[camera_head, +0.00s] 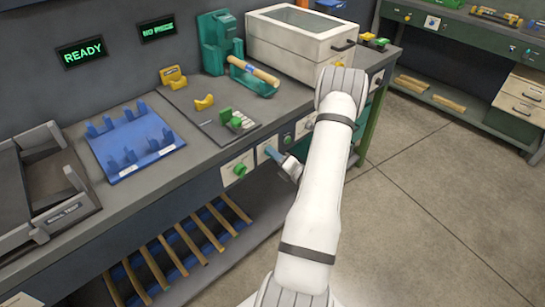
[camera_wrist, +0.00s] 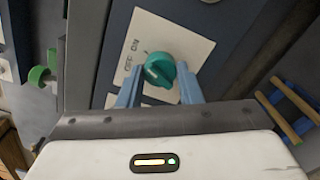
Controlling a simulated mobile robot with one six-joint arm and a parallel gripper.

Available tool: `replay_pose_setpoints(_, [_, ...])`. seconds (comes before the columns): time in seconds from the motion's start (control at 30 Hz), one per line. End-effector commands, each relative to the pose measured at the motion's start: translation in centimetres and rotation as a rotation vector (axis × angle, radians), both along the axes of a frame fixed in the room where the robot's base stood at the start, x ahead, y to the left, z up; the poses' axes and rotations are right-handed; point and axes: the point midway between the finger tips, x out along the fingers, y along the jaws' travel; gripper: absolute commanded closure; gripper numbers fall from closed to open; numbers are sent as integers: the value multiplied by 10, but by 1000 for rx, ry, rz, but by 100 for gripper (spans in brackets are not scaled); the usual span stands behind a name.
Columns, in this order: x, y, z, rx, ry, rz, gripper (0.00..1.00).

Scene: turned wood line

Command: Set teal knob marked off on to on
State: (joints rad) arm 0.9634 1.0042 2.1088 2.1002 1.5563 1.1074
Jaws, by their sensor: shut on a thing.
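The teal knob (camera_wrist: 160,69) sits on a white plate (camera_wrist: 158,36) on the bench front. The plate carries the words OFF and ON beside the knob. My gripper (camera_wrist: 159,84) has its two blue fingers on either side of the knob and is shut on it. In the head view my gripper (camera_head: 273,155) reaches the bench front and hides the teal knob. A dark mark shows on the knob's face, but which word it points to is hard to tell.
A green knob (camera_head: 240,170) on its own white plate is left of my gripper. The bench top holds a blue rack (camera_head: 130,143), a teal press (camera_head: 215,45) and a white box (camera_head: 300,35). Wooden rods (camera_head: 190,240) lie on the shelf below. The floor at right is free.

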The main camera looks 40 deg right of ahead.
Motion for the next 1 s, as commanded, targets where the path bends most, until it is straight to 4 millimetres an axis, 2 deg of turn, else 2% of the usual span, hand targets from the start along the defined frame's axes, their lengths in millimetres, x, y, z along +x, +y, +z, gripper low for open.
replay_pose_setpoints(0.23, [0,-1,0,0,-1,-3,91])
replay_pose_setpoints(0.27, [0,-1,0,0,-1,-3,67])
replay_pose_setpoints(0.5, [0,0,0,-1,-1,-1,48])
replay_pose_setpoints(0.8, [-3,-1,0,-1,0,-1,46])
replay_pose_setpoints(1.0, [-31,-4,-1,0,1,-5,46])
